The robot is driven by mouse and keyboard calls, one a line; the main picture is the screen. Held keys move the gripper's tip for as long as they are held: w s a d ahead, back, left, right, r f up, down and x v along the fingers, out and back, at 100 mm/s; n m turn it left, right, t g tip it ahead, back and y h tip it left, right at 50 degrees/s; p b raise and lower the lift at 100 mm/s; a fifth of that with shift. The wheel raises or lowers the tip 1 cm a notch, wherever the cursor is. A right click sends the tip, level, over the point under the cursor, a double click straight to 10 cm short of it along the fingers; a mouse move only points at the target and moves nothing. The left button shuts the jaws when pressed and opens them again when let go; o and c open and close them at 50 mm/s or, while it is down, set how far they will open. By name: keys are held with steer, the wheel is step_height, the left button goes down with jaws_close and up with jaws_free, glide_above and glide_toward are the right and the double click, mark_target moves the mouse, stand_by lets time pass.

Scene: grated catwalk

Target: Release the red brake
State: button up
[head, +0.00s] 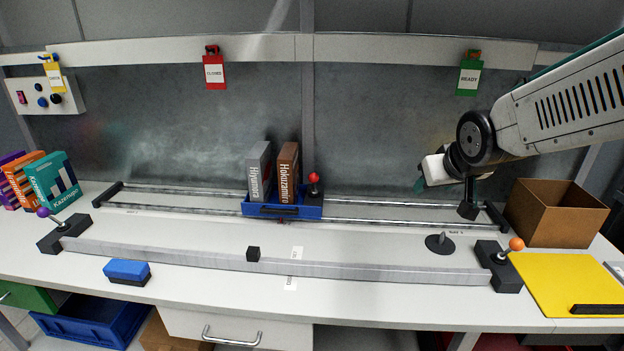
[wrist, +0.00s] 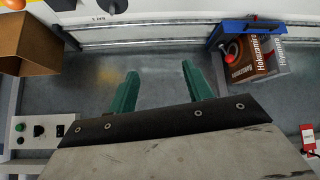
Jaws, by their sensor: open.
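The red brake (head: 314,178) is a red ball knob on a short lever. It stands about upright on a black block at the right end of a blue tray (head: 262,211). The tray sits on two metal rails and holds two books, one grey and one brown. The red knob also shows in the wrist view (wrist: 231,50), at the upper right beside the books. My gripper (head: 420,184) is to the right of the tray, above the table's back part, apart from the brake. Its green fingers (wrist: 160,82) are spread with nothing between them.
A brown open box (head: 555,215) and an orange-knobbed lever (head: 516,244) stand at the right. A purple-knobbed lever (head: 43,212) is at the left. Upright books (head: 52,182) stand at the far left.

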steer(key=w+a+f+n+t+y, duration=0.1)
steer(key=w+a+f, duration=0.15)
steer(key=w, duration=0.25)
steer(key=w+a+f+t, duration=0.1)
steer(key=w+a, duration=0.2)
steer(key=w, duration=0.2)
steer(key=n+t+y, duration=0.4)
steer(key=t+y, duration=0.1)
steer(key=y, duration=0.3)
glide_toward(316, 180)
steer(key=x, duration=1.1)
steer(key=shift+w+a, duration=0.15)
steer(key=shift+w, duration=0.15)
steer(key=shift+c, duration=0.3)
steer(key=c, duration=0.9)
